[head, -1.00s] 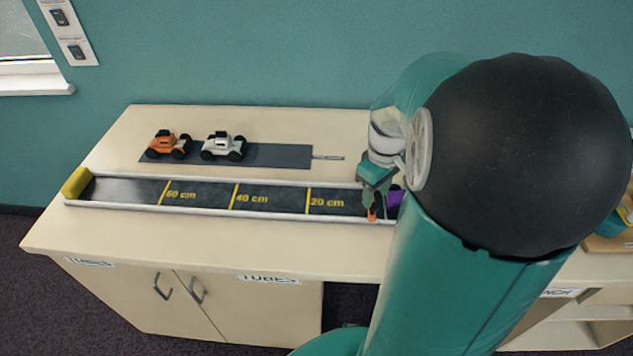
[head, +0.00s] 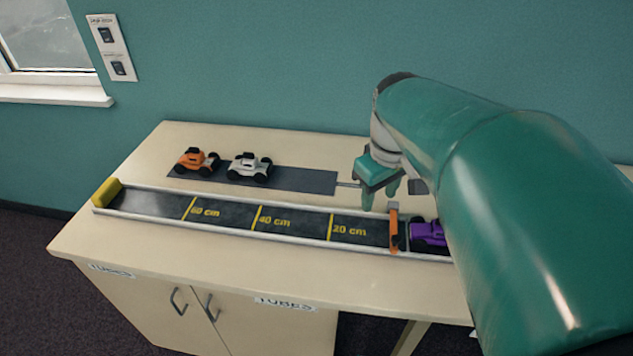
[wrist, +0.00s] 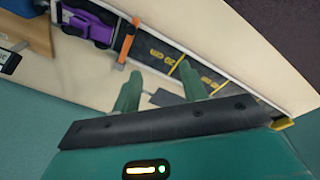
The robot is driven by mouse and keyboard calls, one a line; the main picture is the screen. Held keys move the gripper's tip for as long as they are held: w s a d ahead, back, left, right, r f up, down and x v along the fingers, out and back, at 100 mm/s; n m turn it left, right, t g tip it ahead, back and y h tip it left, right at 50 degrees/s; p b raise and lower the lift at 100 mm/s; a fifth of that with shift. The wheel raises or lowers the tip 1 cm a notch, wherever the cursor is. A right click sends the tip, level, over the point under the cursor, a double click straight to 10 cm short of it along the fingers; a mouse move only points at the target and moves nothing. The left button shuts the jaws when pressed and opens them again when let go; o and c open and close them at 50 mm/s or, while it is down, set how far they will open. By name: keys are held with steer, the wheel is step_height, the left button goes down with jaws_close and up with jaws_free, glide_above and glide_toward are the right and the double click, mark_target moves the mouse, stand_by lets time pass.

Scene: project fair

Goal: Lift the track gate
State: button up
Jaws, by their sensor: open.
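The track gate (head: 394,228) is an orange upright piece across the right part of the track (head: 290,237), between the 20 cm line and a purple car. It also shows in the wrist view (wrist: 128,44). The purple car (head: 427,236) sits on the track just right of the gate, partly hidden by my arm in the head view. It shows more fully in the wrist view (wrist: 90,24). My gripper (head: 380,198) is open and empty, on the wall side of the gate and apart from it. Its two fingers show spread in the wrist view (wrist: 160,70).
A dark grey strip (head: 305,181) behind the track holds an orange car (head: 196,160) and a white car (head: 249,168). A yellow block (head: 106,193) closes the track's far left end. The tabletop (head: 80,232) is bare in front of the track.

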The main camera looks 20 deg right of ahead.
steer(key=s+a+r+t, duration=0.1)
steer(key=s+a+t, duration=0.1)
steer(key=a, duration=0.7)
steer(key=shift+a+m, duration=0.2)
steer(key=shift+m, duration=0.2)
steer(key=shift+s+a, duration=0.1)
steer(key=s+a+t, duration=0.2)
steer(key=s+a, duration=0.1)
steer(key=a, duration=0.3)
steer(key=shift+f+m+y, duration=0.2)
steer(key=shift+m+y, duration=0.2)
steer(key=n+g, duration=0.2)
steer(key=g, duration=0.3)
glide_above(396, 238)
step_height(396, 238, down, 3)
step_height(396, 238, down, 13)
steer(key=shift+d+f, duration=0.1)
